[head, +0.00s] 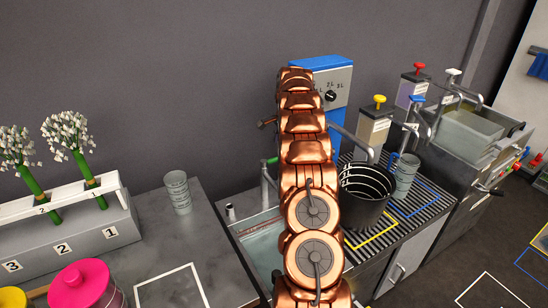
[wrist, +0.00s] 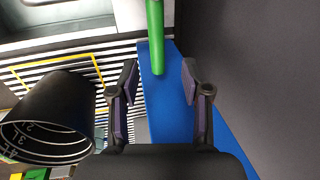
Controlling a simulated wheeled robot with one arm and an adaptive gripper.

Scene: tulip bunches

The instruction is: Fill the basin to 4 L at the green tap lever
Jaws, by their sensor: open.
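The green tap lever (wrist: 155,36) shows in the wrist view as a green bar whose near end reaches toward the gap between my fingertips. My gripper (wrist: 160,80) is open, with one finger on each side of the line of the lever; I cannot tell whether they touch it. In the head view a bit of green lever (head: 271,161) shows on a tap left of my arm. A sink basin (head: 262,243) lies below that tap, partly hidden by my copper arm; its water level cannot be read. My gripper is hidden behind my arm in the head view.
A blue box with a dial (head: 331,96) stands behind my arm. A black bucket (head: 367,196) with inner marks stands on the striped drainboard (head: 432,203), beside a grey cup (head: 405,176). Pump dispensers stand behind. A flower rack (head: 75,233) and another cup (head: 178,192) are left.

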